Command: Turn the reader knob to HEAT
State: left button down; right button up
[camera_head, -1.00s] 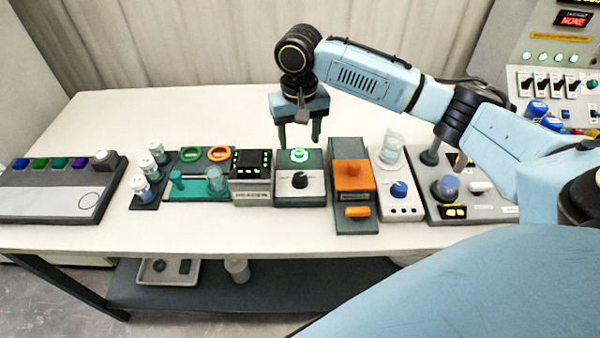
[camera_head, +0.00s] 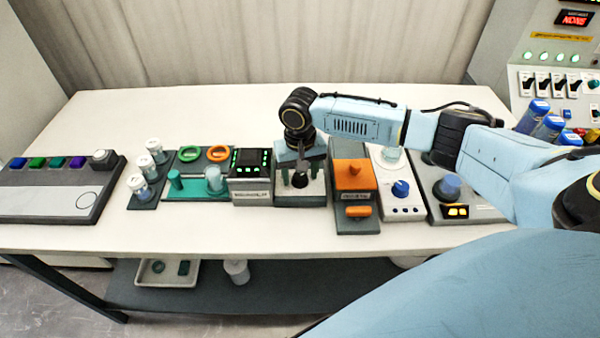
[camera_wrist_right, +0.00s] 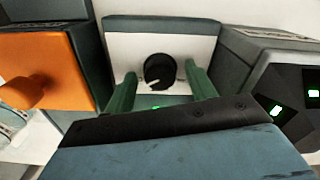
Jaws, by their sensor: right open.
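The reader (camera_head: 316,190) is a white-faced box with a dark rim in the middle of the table. Its round black knob (camera_wrist_right: 158,70) has a white pointer mark, which points to the lower left in the right wrist view. The small print beside the knob is too small to read. My right gripper (camera_head: 299,174) is over the reader, pointing down, with its two green fingers apart. In the right wrist view the fingers (camera_wrist_right: 160,77) stand on either side of the knob, and I cannot tell whether they touch it. My left gripper is not in view.
An orange-topped unit (camera_head: 354,178) stands close to the right of the reader. A dark box with green lights (camera_head: 250,172) stands close to its left. A white box with a blue knob (camera_head: 400,189) is further right. The table (camera_head: 200,115) is clear behind.

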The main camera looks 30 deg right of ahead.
jog(key=c, duration=1)
jog(key=shift+r+n+p, duration=0.1)
jog(key=shift+n+p, duration=0.3)
jog(key=shift+p, duration=0.15)
jog(key=n+p, duration=0.3)
jog(key=p, duration=0.1)
jog(key=shift+r+n, duration=0.1)
jog(key=shift+n, duration=0.2)
jog(key=n+p, duration=0.2)
jog(key=n, duration=0.1)
jog(key=shift+n+p, duration=0.95)
jog(key=shift+n, duration=1.25)
jog(key=o, duration=1)
jog(key=shift+f, duration=0.2)
